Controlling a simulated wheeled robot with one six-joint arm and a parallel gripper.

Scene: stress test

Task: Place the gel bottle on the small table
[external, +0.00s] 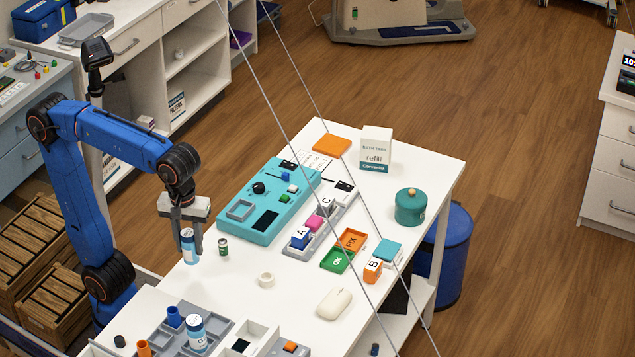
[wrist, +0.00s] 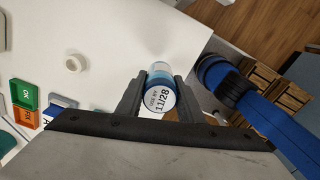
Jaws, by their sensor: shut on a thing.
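A small bottle with a blue body and a white lid (external: 189,246) is between the fingers of my gripper (external: 190,238), upright at the left edge of the white table (external: 300,285). In the wrist view the bottle (wrist: 160,75) shows its round white end, printed "USE BY 11/28", with my gripper's fingers (wrist: 160,98) closed on both sides. I cannot tell whether its base touches the tabletop. A similar blue-and-white bottle (external: 196,335) stands in the grey tray at the front. I cannot read the word gel on either.
A white ring (external: 266,280), a teal device (external: 268,200), lettered blocks and trays, and a white mouse-shaped thing (external: 334,304) occupy the table. Bare tabletop lies around the ring. Wooden crates (external: 42,305) stand at left.

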